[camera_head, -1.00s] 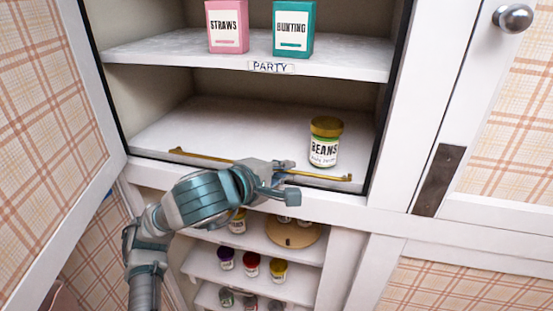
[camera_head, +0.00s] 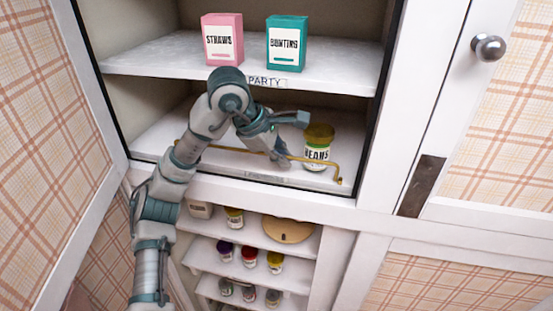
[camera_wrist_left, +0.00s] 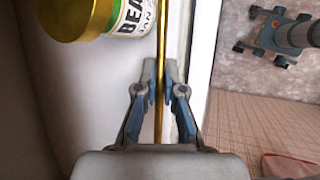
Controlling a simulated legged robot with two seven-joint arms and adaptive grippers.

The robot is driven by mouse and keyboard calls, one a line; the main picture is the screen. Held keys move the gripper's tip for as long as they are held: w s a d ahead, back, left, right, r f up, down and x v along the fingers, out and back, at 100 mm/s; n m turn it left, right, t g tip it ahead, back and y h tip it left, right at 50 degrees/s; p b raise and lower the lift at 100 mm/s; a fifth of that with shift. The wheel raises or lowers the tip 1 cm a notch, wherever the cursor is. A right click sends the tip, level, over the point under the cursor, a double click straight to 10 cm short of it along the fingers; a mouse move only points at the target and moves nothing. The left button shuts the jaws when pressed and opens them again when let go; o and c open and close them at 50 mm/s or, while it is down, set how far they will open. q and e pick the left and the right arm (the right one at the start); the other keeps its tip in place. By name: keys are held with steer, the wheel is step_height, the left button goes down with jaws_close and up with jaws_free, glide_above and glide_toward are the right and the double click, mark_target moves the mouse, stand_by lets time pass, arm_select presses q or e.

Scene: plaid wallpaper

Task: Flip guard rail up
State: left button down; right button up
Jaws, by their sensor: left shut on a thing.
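The guard rail (camera_head: 320,161) is a thin gold bar along the front of the lower cabinet shelf. It stands raised above the shelf edge, and its right end bends down to the shelf's front corner. My left gripper (camera_head: 284,159) reaches in from the left and is shut on the rail near its middle. In the left wrist view the rail (camera_wrist_left: 161,40) runs between the closed fingertips (camera_wrist_left: 161,80). The fingers and arm hide part of the rail. My right gripper is not in view.
A beans jar (camera_head: 317,150) with a gold lid stands behind the rail, close to my gripper's right. A pink straws box (camera_head: 222,40) and teal bunting box (camera_head: 287,43) stand on the upper shelf (camera_head: 150,62). An open door (camera_head: 50,150) flanks the left.

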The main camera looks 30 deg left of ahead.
arm_select(q)
steer(key=shift+w+d+g, duration=0.1)
steer(key=shift+w+g, duration=0.1)
steer(key=shift+g, duration=0.3)
steer(key=c, duration=1.6)
jaws_free()
steer(key=shift+w, duration=0.1)
steer(key=shift+o, duration=0.2)
steer(key=shift+w+d, duration=0.15)
steer(key=shift+d, duration=0.3)
steer(key=v, duration=1.1)
steer(key=shift+r, duration=0.35)
